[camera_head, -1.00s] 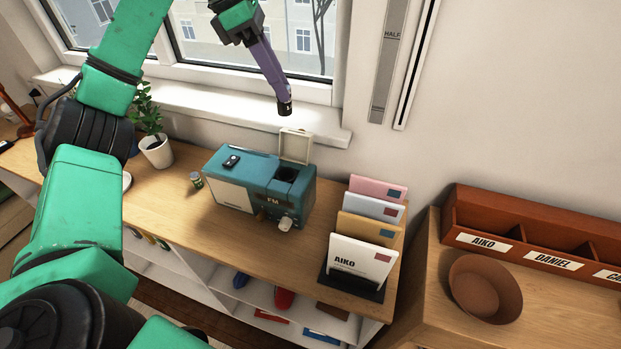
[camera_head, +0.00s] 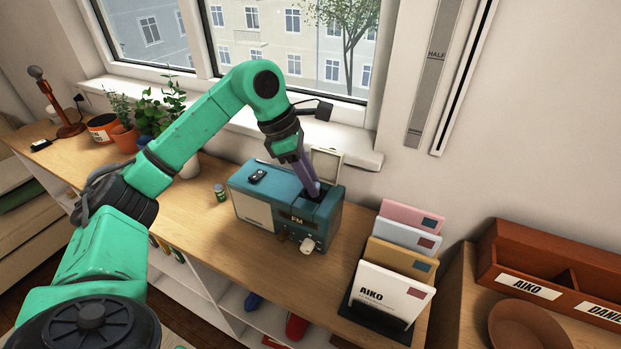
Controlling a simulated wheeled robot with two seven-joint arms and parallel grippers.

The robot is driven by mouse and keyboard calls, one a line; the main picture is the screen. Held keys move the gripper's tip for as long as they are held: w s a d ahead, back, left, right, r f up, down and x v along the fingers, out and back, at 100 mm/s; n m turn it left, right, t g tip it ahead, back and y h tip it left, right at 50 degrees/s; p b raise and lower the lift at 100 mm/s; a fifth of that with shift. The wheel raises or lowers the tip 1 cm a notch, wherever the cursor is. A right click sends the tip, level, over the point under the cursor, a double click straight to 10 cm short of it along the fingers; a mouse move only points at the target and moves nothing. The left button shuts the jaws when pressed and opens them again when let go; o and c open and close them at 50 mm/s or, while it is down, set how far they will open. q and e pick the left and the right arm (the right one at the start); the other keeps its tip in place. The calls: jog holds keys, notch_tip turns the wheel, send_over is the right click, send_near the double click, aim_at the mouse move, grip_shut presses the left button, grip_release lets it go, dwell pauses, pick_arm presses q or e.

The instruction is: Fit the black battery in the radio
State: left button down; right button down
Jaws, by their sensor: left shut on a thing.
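The teal radio (camera_head: 262,208) stands on the wooden counter with its pale lid (camera_head: 326,162) raised over an open compartment (camera_head: 324,200) at its right end. My left gripper (camera_head: 314,188) comes down from above with its purple fingers at this compartment's mouth. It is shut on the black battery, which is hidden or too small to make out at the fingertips. I cannot tell how deep the battery sits. A small dark object (camera_head: 258,175) lies on the radio's top. My right gripper is out of view.
A small green cylinder (camera_head: 220,192) stands left of the radio. A letter rack (camera_head: 374,319) with several envelopes stands to its right. Potted plants (camera_head: 124,138) are at the back left, and the window sill (camera_head: 350,152) runs behind. The counter's front left is clear.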

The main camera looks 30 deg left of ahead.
pick_arm(q)
jog(key=shift+f, duration=0.4)
jog(key=c, duration=0.6)
grip_release()
jog(key=shift+r, duration=0.1)
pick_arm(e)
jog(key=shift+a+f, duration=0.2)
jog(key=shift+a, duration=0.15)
pick_arm(q)
jog(key=shift+r, duration=0.1)
jog(key=shift+r, duration=0.3)
jog(key=p+v, duration=0.1)
jog(key=v, duration=1.1)
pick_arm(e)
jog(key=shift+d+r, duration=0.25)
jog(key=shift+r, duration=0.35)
